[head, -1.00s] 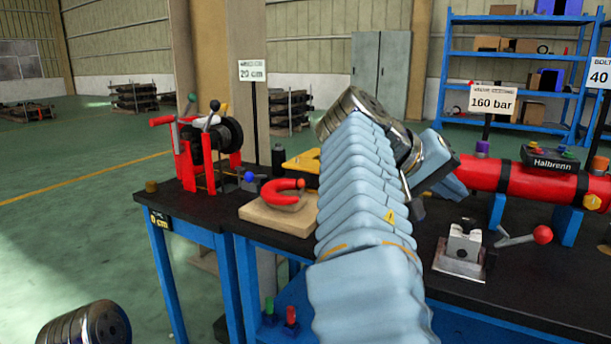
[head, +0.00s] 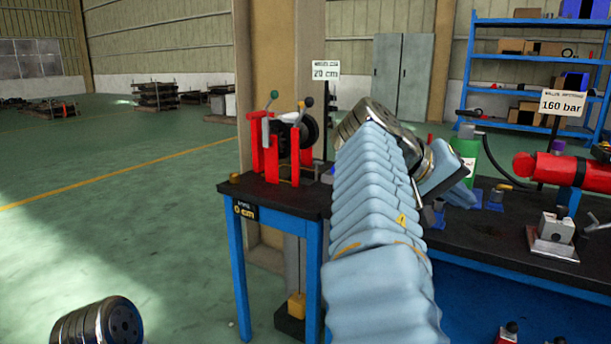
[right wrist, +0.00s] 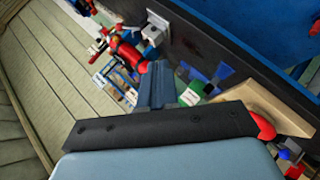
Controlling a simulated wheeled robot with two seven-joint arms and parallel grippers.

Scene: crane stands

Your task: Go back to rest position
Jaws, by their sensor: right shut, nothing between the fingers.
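My right arm reaches forward across the middle of the head view. Its gripper (head: 460,183) points right and away, above the bench area, and is partly hidden by my own wrist. In the right wrist view the gripper's fingers (right wrist: 156,86) are together with nothing between them. My left gripper is not in view; only a round metal joint of mine shows at the lower left of the head view.
A small table (head: 235,190) with a red winch (head: 268,150) stands left of my arm. Right of it is a long dark bench (head: 480,232) with a red cylinder (head: 545,168) and a metal clamp (head: 553,232). Green floor (head: 120,220) is open at left.

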